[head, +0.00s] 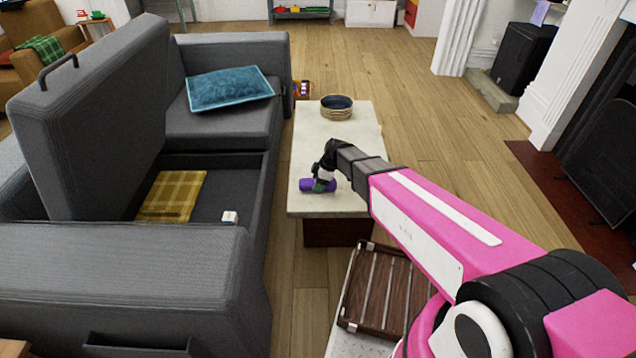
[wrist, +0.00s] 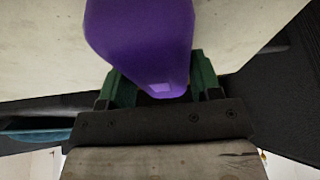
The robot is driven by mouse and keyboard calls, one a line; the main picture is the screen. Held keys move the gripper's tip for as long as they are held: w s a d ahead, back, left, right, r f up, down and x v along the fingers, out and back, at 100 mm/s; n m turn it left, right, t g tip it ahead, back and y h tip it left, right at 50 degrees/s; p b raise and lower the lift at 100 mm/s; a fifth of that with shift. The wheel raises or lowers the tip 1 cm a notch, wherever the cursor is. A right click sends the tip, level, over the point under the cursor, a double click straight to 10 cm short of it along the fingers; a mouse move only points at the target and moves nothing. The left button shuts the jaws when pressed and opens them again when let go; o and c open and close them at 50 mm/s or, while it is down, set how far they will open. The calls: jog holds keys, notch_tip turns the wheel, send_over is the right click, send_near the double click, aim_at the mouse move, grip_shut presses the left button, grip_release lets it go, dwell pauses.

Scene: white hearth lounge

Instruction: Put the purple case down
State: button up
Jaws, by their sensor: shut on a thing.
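The purple case (head: 318,185) is at the near part of the pale stone-topped coffee table (head: 307,150) in the head view. My gripper (head: 325,182) is over the tabletop and shut on the case. In the wrist view the purple case (wrist: 145,40) sits between the green fingers of my gripper (wrist: 158,80), with the pale tabletop (wrist: 245,40) behind it. I cannot tell whether the case touches the tabletop. Part of the case is hidden by my gripper in the head view.
A round woven bowl (head: 337,108) stands at the table's far end. A grey sofa (head: 130,265) with a raised section, a yellow plaid cloth (head: 172,195) and a small white item (head: 230,217) is at left. A slatted wooden tray (head: 385,290) lies in front.

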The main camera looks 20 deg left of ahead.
jog(key=shift+f, duration=0.15)
jog(key=o, duration=1)
jog(key=shift+c, duration=0.2)
jog(key=v, duration=1.2)
jog(key=shift+r, duration=0.25)
jog(key=s+d+m+h, duration=0.2)
jog(key=d+m, duration=0.8)
jog(key=d, duration=1)
jog(key=s+d+m+t+h, duration=0.1)
jog(key=s+d+m, duration=0.3)
jog(key=d+m, duration=0.7)
jog(key=d+h, duration=0.1)
jog(key=d, duration=0.9)
jog(key=shift+s+m, duration=0.3)
jog(key=shift+s, duration=0.1)
